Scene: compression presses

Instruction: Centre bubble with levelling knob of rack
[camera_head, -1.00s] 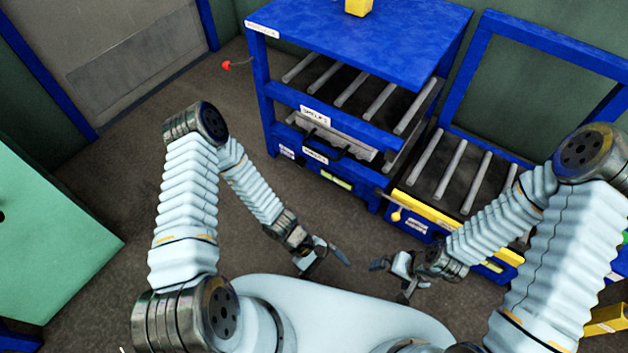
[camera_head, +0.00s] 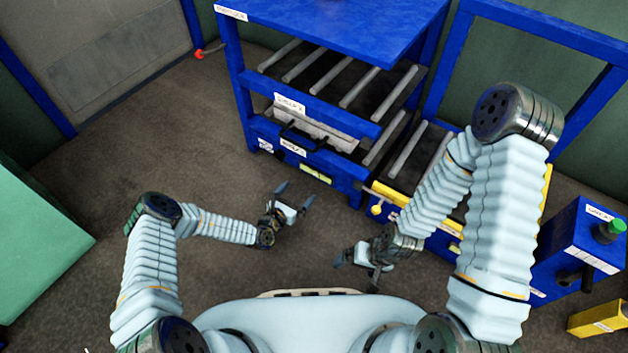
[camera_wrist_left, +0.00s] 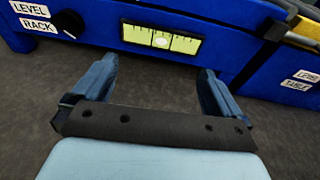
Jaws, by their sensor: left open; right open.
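The blue rack (camera_head: 240,85) with rollers stands ahead. Its yellow-green bubble vial (camera_head: 315,174) is on the low front beam; in the left wrist view the vial (camera_wrist_left: 186,43) shows a pale bubble (camera_wrist_left: 161,41) near its middle, though exact centring is hard to judge. A black knob (camera_wrist_left: 69,23) sits left of the vial, beside the labels "LEVEL" and "RACK" (camera_wrist_left: 37,26). My left gripper (camera_head: 294,195) is open and empty, in front of and below the vial, its fingers (camera_wrist_left: 156,72) pointing at the beam. My right gripper (camera_head: 356,272) is open and empty, further right and nearer my base.
Right of the rack is a roller table with a yellow front edge (camera_head: 388,192) and a yellow ball-ended lever (camera_head: 377,210). A blue box with a green button (camera_head: 610,231) stands at the right. A green panel (camera_head: 40,220) is at the left. Floor between is clear.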

